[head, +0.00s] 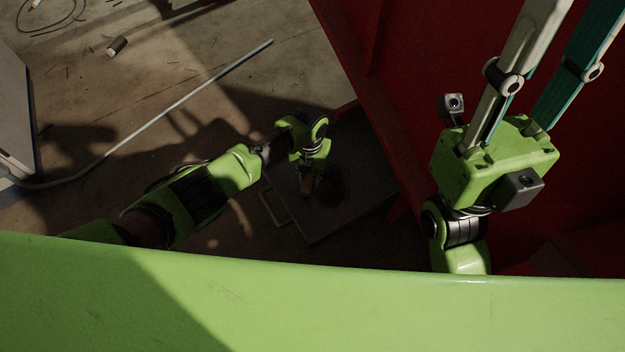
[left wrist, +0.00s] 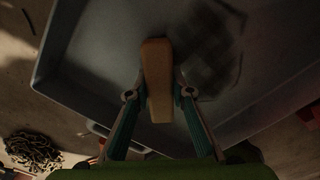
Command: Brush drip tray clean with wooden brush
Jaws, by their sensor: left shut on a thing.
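The drip tray (head: 345,222) is a dark grey shallow tray with a wire handle, lying on the floor in shadow against a red wall. It also fills much of the left wrist view (left wrist: 100,60). My left gripper (head: 307,178) points down over the tray and is shut on the wooden brush (left wrist: 157,80), a tan block between its fingers. The brush's lower end is hidden, so I cannot tell whether it touches the tray. A dark patch (left wrist: 208,48) lies on the tray beside the brush. My right gripper (head: 548,65) is raised at the right, fingers apart, tips out of frame.
A red metal wall (head: 410,100) rises right of the tray. A pale rod or pipe (head: 165,118) crosses the floor at left. A small cylinder (head: 117,46) lies farther off. A pile of chain or cable (left wrist: 33,150) sits outside the tray. A green surface (head: 300,310) spans the foreground.

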